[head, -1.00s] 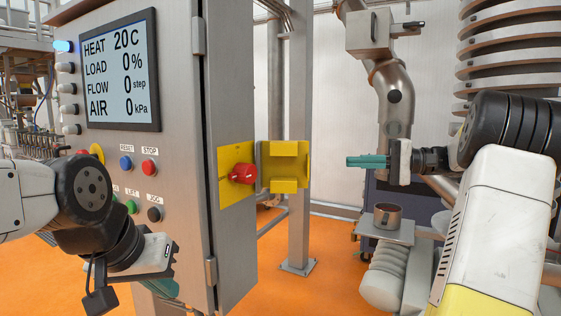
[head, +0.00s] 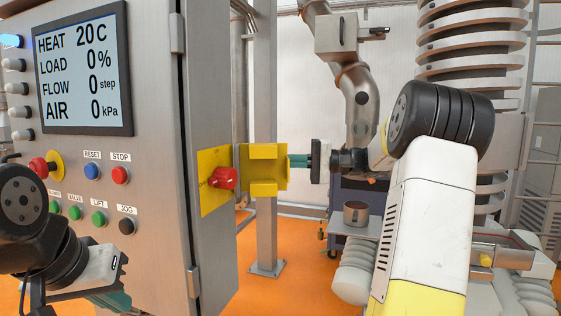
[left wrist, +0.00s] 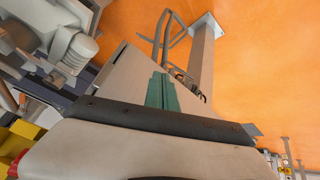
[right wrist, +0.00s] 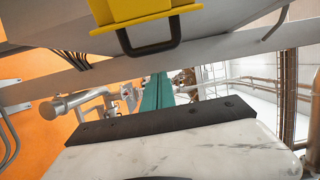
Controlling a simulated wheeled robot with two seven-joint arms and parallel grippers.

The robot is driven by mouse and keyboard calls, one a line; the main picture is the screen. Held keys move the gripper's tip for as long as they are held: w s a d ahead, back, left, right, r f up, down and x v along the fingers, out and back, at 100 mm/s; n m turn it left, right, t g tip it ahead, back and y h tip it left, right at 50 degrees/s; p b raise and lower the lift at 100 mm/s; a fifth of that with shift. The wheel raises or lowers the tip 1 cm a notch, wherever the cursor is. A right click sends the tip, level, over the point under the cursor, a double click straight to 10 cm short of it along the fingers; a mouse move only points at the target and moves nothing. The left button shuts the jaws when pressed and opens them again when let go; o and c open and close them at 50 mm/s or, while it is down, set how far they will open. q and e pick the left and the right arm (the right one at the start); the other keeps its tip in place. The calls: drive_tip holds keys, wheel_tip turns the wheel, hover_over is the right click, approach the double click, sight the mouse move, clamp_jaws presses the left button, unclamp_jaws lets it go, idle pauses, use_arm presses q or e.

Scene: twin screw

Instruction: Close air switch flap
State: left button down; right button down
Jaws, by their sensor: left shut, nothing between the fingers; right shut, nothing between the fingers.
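The air switch is a red knob (head: 222,177) on a yellow plate (head: 208,195) on the side of the grey cabinet. Its yellow flap (head: 264,152) stands swung open to the right of the knob, leaving the knob uncovered. My right gripper (head: 298,161) is shut and empty, its teal fingertips close to the flap's right edge; I cannot tell whether they touch. In the right wrist view, a yellow part with a dark loop (right wrist: 148,42) is above the shut fingers (right wrist: 157,92). My left gripper (head: 112,300) is low in front of the cabinet, shut and empty.
The cabinet front has a display (head: 82,65) and several buttons, including a red stop button (head: 120,175). A grey post (head: 265,110) stands behind the flap. A metal cup (head: 356,213) sits on a stand to the right, near pipes and a ribbed column.

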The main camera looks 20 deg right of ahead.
sight(286, 163)
drive_tip(key=shift+s+d, duration=0.2)
drive_tip(key=shift+s, duration=1.3)
drive_tip(key=shift+s+t, duration=0.15)
drive_tip(key=shift+t, duration=0.15)
